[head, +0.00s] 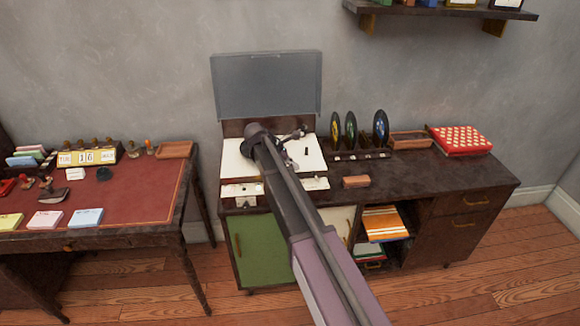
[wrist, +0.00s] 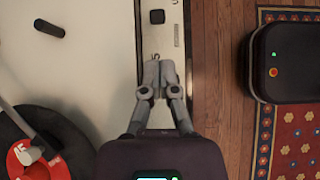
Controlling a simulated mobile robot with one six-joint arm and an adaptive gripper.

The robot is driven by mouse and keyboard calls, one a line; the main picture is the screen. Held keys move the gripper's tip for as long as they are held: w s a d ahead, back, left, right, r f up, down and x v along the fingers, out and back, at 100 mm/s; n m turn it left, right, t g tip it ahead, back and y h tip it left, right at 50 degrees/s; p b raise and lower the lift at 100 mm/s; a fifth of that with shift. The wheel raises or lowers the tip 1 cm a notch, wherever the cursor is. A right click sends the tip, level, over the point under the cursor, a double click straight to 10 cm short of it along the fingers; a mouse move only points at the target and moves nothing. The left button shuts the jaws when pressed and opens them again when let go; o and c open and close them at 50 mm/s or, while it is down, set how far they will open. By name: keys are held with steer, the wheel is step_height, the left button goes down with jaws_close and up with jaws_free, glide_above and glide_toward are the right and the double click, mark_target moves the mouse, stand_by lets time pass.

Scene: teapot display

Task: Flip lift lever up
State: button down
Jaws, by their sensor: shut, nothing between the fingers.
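The record player stands on the cabinet with its lid (head: 266,86) raised and its pale deck (head: 232,160) bare in part. In the wrist view, my gripper (wrist: 158,64) is shut and empty over the light front strip (wrist: 149,38) of the player. A small metal hook-shaped piece (wrist: 156,57), perhaps the lift lever, shows right at the fingertips; I cannot tell whether they touch it or how it is tilted. A square dark knob (wrist: 157,17) lies beyond it on the strip. In the head view my arm hides the gripper and this part.
A black peg (wrist: 49,28) is on the deck, and a black record with a red label (wrist: 24,160) is at lower left. A brown block (head: 356,182) lies right of the player. Several upright discs (head: 350,132) stand behind it. A red desk (head: 120,200) is left.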

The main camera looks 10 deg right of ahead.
mark_target(316, 177)
steer(key=shift+b+x, duration=1.95)
steer(key=shift+x, duration=1.05)
steer(key=shift+d+r+p, duration=0.15)
steer(key=shift+d+p, duration=0.15)
steer(key=shift+d, duration=0.1)
